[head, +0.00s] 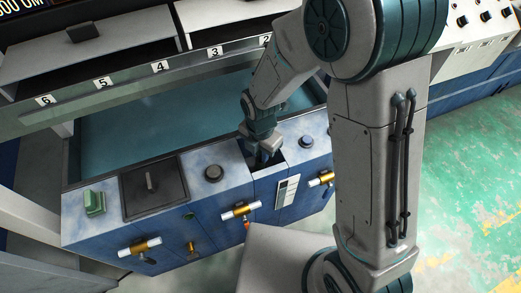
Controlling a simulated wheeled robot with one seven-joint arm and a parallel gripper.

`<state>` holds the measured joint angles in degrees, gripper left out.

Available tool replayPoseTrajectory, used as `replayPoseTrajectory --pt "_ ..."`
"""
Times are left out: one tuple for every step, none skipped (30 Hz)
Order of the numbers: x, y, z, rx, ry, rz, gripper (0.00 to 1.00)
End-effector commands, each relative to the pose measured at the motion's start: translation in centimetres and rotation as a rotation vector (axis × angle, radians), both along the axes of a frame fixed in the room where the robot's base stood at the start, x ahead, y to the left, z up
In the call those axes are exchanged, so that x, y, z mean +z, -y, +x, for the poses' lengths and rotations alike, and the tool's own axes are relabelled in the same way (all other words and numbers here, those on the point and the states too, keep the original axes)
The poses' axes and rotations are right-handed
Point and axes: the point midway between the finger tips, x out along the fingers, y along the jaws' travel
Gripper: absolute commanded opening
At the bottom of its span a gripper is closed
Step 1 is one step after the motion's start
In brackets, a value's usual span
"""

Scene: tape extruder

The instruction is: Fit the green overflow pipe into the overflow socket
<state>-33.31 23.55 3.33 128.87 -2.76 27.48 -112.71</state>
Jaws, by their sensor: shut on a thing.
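My gripper (266,153) points down into a dark square opening (279,165) in the blue-grey bench top, near the bench's right part. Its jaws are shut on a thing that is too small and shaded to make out. I cannot clearly pick out the green overflow pipe; the wrist, the jaws and the opening's shadow hide what is there. The overflow socket does not show either, and the inside of the opening is mostly hidden. I cannot tell whether the held thing touches anything.
A dark square lid with a handle (153,187), a green block (94,202) and round black knobs (214,173) sit on the bench top. Brass-and-white valves (240,211) stick out from its front. A water tank (165,112) lies behind, below a numbered rail (160,67).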

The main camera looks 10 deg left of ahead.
Motion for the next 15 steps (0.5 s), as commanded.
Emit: replayPoseTrajectory --pt "-0.05 0.00 0.01 0.000 0.000 0.000 0.27" --pt "-0.01 0.00 0.01 0.000 0.000 0.000 0.35" --pt "-0.01 0.00 0.01 0.000 0.000 0.000 0.46" --pt "-0.01 0.00 0.01 0.000 0.000 0.000 0.47" --pt "-0.01 0.00 0.01 0.000 0.000 0.000 0.47" --pt "-0.01 0.00 0.01 0.000 0.000 0.000 0.47" --pt "0.00 0.00 0.01 0.000 0.000 0.000 0.47" --pt "0.00 0.01 0.02 0.000 0.000 0.000 0.47" --pt "0.00 0.00 0.01 0.000 0.000 0.000 0.47" --pt "-0.02 0.01 0.00 0.000 0.000 0.000 0.47" --pt "0.01 0.01 0.00 0.000 0.000 0.000 0.47" --pt "0.11 0.01 0.02 0.000 0.000 0.000 0.47" --pt "0.26 0.01 0.03 0.000 0.000 0.001 0.47" --pt "0.48 0.00 0.04 0.000 0.000 0.001 0.47" --pt "0.91 0.00 0.07 -0.001 0.002 0.001 0.47"
